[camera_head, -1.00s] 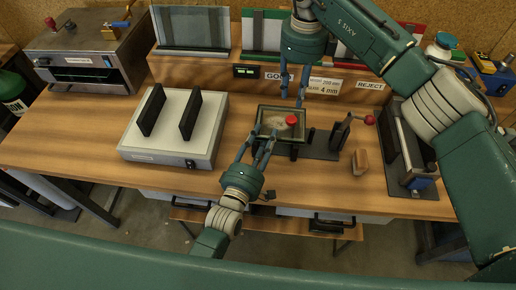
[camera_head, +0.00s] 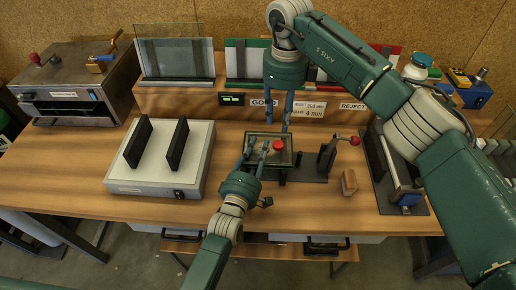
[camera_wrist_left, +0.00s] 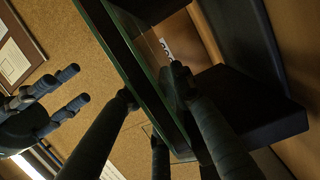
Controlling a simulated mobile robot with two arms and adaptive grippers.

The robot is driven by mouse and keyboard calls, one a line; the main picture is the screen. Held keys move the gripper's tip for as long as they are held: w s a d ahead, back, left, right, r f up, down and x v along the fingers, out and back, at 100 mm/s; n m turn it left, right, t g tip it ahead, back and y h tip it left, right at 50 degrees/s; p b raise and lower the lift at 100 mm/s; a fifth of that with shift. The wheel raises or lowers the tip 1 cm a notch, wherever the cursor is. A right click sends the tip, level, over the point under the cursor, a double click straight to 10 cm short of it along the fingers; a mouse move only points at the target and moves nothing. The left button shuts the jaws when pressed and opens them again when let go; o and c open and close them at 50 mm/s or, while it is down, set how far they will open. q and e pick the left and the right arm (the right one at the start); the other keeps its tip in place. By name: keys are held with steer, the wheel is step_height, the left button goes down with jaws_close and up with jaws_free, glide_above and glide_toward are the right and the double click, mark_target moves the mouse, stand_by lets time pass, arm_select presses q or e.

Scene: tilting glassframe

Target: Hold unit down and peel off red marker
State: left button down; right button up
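The glass unit (camera_head: 255,136) lies in a dark frame at the middle of the bench. A round red marker (camera_head: 278,145) sits on its top, right of centre. My left gripper (camera_head: 254,147) reaches the unit's front left part. In the left wrist view its fingers (camera_wrist_left: 155,88) lie on both sides of the unit's green-edged slab (camera_wrist_left: 118,45) and look closed on it. My right gripper (camera_head: 279,118) points down just behind and above the unit, fingers apart and empty. It also shows at the left of the left wrist view (camera_wrist_left: 70,100). The marker is hidden there.
A white block with two black uprights (camera_head: 204,160) stands to the left. A dark stand with a red-knobbed lever (camera_head: 328,157) and a wooden block (camera_head: 349,182) are to the right. Behind is a wooden ledge (camera_head: 180,102) with GOOD and REJECT racks.

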mark_target(278, 143)
steer(key=o, duration=0.4)
steer(key=shift+r, duration=0.1)
steer(key=f+m, duration=0.2)
steer(key=f, duration=0.1)
steer(key=f+m, duration=0.2)
steer(key=f, duration=0.1)
steer(key=f+m, duration=0.3)
steer(key=shift+w+a+f, duration=0.1)
steer(key=shift+w+f, duration=0.15)
steer(key=shift+f, duration=0.15)
jaws_close()
stand_by(0.6)
steer(key=shift+r, duration=0.7)
stand_by(1.1)
steer(key=shift+r, duration=3.45)
